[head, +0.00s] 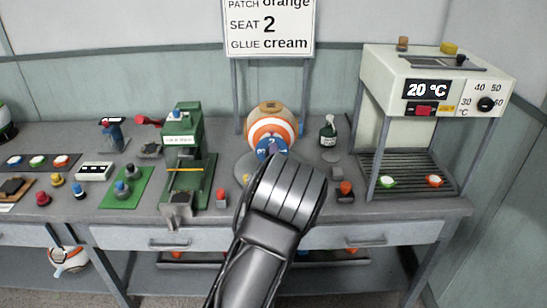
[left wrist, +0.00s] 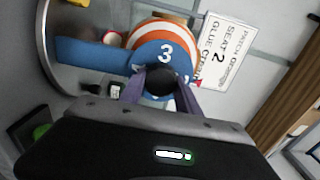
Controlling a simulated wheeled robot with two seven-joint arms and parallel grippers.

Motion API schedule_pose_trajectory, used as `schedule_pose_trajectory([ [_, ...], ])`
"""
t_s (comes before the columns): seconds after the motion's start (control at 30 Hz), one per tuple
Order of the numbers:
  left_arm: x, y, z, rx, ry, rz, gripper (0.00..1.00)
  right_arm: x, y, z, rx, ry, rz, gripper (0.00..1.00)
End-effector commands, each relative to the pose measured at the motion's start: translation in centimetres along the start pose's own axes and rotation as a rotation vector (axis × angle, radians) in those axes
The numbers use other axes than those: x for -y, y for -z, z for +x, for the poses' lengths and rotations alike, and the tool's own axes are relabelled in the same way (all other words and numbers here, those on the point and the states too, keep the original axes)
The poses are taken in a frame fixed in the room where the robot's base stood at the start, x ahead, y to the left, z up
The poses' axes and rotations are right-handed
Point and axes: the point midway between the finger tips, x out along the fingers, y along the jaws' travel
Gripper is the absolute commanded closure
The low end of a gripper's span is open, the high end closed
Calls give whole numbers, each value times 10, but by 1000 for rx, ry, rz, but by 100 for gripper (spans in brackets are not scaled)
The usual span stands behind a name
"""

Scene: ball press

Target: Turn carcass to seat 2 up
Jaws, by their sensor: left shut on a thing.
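The carcass (head: 270,127), an orange and white striped ball, stands at the back of the bench. A blue part with white numbers (head: 266,150) is on its front. In the left wrist view, the carcass (left wrist: 145,32) shows behind this blue part (left wrist: 150,52), which bears a clear 3, with a partly hidden 1 to the right. My left gripper (left wrist: 158,80) is shut on a dark knob-like piece at the blue part's front. In the head view my left arm hides the fingertips and the lower front of the carcass. My right gripper is not in view.
A sign (head: 268,28) behind the carcass reads patch orange, seat 2, glue cream. A green press (head: 183,150) stands left of the carcass. A dark bottle (head: 328,132) and a heater showing 20 °C (head: 440,80) stand to the right. Small coloured parts crowd the left bench.

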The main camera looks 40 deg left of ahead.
Motion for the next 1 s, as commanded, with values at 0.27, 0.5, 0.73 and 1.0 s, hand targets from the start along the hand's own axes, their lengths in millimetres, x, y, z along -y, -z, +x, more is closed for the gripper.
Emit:
schedule_pose_trajectory([
  [0.27, -2, 1, 0, -1, -3, 1, 60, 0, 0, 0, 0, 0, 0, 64],
  [0.5, -1, 0, 0, -1, -2, 0, 41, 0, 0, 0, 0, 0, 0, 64],
  [0.73, 0, 0, 0, 0, -1, 0, 39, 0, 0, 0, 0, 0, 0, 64],
  [1.0, -1, 1, -19, -2, -2, -1, 39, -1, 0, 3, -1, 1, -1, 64],
])
